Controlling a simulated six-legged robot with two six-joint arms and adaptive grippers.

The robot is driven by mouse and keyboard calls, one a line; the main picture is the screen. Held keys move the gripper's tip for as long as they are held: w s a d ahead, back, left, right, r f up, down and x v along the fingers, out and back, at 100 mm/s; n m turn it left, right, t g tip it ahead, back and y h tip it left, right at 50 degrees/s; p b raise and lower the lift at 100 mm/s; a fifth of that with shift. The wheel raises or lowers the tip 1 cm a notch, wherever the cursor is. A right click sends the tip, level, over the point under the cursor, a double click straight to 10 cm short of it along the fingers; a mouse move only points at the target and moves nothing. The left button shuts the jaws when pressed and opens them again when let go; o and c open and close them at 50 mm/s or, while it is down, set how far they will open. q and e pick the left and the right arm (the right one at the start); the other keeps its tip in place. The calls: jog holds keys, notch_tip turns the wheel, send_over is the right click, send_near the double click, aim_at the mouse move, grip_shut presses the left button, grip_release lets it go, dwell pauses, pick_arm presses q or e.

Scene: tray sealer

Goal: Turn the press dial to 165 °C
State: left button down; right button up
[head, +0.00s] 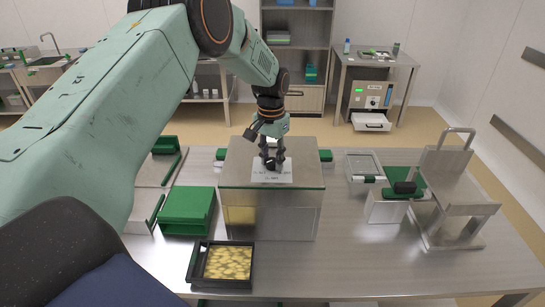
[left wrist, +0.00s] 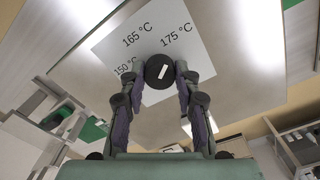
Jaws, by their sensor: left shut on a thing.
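The press is a steel box (head: 242,178) on the table, with a white label plate (head: 285,176) on its top. The left wrist view shows the label plate (left wrist: 190,22) with 150 °C, 165 °C and 175 °C printed on it. My left gripper (head: 270,165) is shut on the dial, with a fingertip on each side (left wrist: 160,80). My right gripper is not in view.
A black tray with yellow contents (head: 198,276) stands at the table's front. Green-and-steel pieces (head: 187,208) lie left of the press. A green-topped box (head: 385,208) and an upright steel frame (head: 447,185) stand right. The front right table is clear.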

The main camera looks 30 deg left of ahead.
pick_arm(q)
jog(key=shift+r, duration=0.15)
jog(key=shift+n+p, duration=0.7)
jog(key=shift+n, duration=0.5)
jog(key=n+p, duration=0.1)
jog(key=n, duration=0.2)
jog(key=shift+n, duration=0.3)
jog(key=shift+n+p, duration=0.55)
jog(key=shift+n, duration=2.15)
jog(key=shift+w, duration=0.1)
jog(key=c, duration=1.3)
grip_release()
jog(key=o, duration=0.3)
